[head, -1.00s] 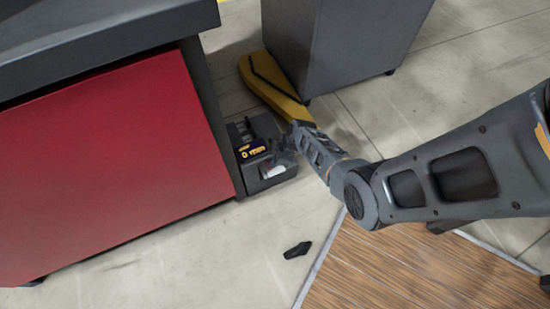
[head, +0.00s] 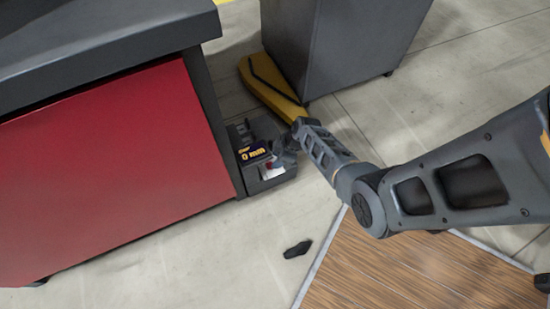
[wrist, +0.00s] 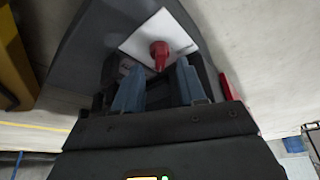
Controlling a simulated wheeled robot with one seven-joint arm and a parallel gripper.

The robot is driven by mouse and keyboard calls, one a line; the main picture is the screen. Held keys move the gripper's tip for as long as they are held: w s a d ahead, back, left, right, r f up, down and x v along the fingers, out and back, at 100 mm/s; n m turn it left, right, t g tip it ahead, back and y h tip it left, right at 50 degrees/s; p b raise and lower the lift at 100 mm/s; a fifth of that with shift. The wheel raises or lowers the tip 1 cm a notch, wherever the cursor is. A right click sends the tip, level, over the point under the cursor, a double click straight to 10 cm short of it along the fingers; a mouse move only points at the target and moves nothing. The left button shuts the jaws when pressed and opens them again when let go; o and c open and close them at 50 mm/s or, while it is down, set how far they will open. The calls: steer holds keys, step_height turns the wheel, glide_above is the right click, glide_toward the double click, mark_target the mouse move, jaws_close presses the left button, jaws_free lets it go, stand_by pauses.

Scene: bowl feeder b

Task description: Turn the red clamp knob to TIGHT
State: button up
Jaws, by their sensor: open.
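The red clamp knob (wrist: 159,53) stands on a white plate (wrist: 184,42) on a dark housing, in the wrist view. It lies just ahead of my gripper (wrist: 157,72), roughly in line with the gap between the two blue-grey fingers. The fingers are apart and appear empty; whether they touch the knob cannot be told. In the head view a bit of the red knob (head: 269,165) shows beside my gripper, which reaches the dark unit (head: 268,183) on the floor. No TIGHT marking is readable.
A red-fronted cabinet (head: 110,165) with a dark top stands left of the unit. A grey cabinet (head: 335,45) and a yellow piece (head: 270,90) stand behind. A small black object (head: 298,249) lies on the floor, near a wooden mat (head: 385,275).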

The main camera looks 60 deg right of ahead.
steer(key=p+v, duration=0.1)
steer(key=v, duration=0.3)
steer(key=shift+s+r, duration=0.1)
steer(key=shift+r, duration=0.2)
stand_by(0.3)
steer(key=s+r+m+t+h, duration=0.1)
steer(key=s+r+h, duration=0.3)
steer(key=s, duration=0.7)
steer(key=s+a+r+m+t, duration=0.1)
steer(key=s+a+r+t, duration=0.2)
steer(key=r, duration=0.4)
steer(key=s+a+r+t, duration=0.2)
steer(key=s+a+r, duration=0.1)
steer(key=a+r, duration=0.35)
steer(key=s+a+r+m+t+y, duration=0.1)
steer(key=a+r+t, duration=0.15)
steer(key=r, duration=0.65)
steer(key=s+a+r+m+t, duration=0.15)
steer(key=a+r, duration=0.25)
steer(key=r, duration=0.5)
steer(key=s+a+r+m+t+y, duration=0.15)
steer(key=a+r, duration=0.25)
steer(key=r, duration=0.5)
step_height(320, 180, up, 21)
steer(key=n+p, duration=0.1)
steer(key=p, duration=2.1)
steer(key=shift+d+g, duration=0.3)
steer(key=shift+g, duration=0.05)
